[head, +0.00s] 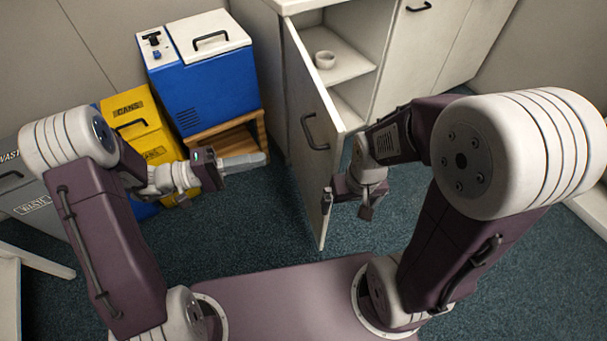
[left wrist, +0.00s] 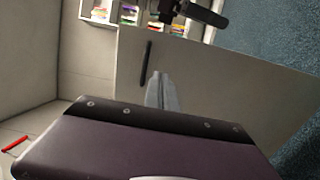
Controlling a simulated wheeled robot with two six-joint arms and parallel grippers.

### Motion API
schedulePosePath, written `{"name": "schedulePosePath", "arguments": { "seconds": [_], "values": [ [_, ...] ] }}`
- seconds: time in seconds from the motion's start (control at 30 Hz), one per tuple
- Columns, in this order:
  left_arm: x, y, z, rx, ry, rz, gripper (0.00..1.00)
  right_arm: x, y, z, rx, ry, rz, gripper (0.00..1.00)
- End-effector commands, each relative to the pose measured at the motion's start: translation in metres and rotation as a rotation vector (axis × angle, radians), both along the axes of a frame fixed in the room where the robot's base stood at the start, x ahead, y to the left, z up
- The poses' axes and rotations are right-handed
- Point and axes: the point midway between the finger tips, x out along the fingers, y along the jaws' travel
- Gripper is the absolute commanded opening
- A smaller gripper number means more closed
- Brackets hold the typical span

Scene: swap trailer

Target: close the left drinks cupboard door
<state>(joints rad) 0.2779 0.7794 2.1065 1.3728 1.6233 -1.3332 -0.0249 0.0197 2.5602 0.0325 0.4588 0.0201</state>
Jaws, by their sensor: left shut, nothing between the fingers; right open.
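The left drinks cupboard door (head: 310,115) is a white panel standing wide open, jutting from the cupboard toward me. Its dark handle (head: 311,131) is on the face turned left. My left gripper (head: 245,161) is shut and empty, left of the door and apart from it in the head view. In the left wrist view its closed fingers (left wrist: 160,92) point at the door panel (left wrist: 215,85), just below the handle (left wrist: 146,62). My right gripper (head: 347,203) is open on the inner side of the door, close to its free edge; I cannot tell whether it touches.
The open cupboard shows shelves with a small white cup (head: 325,60). A blue cooler (head: 200,85) sits on a wooden stand (head: 238,135) at the left. A yellow cans bin (head: 140,125) and a grey waste bin (head: 25,180) stand further left. Carpet lies clear around the door.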

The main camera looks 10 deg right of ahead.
Motion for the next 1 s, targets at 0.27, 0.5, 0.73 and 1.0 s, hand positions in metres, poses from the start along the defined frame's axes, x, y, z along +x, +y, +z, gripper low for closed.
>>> {"name": "schedulePosePath", "arguments": {
  "seconds": [0.27,0.5,0.73,1.0],
  "values": [
    [0.001,0.004,-0.016,-0.001,0.013,0.015,0.0,0.0,0.0,-0.013,0.0,-0.001,0.0,1.0],
    [0.003,-0.032,-0.019,0.0,0.012,0.008,0.0,0.0,0.0,-0.024,0.0,-0.001,0.0,1.0],
    [0.007,-0.083,-0.019,0.0,0.011,0.008,0.0,0.0,0.0,-0.036,0.0,-0.001,0.0,1.0],
    [0.011,-0.126,-0.018,0.001,0.012,0.011,0.0,0.0,0.0,-0.046,0.0,-0.001,0.0,1.0]
  ]
}}
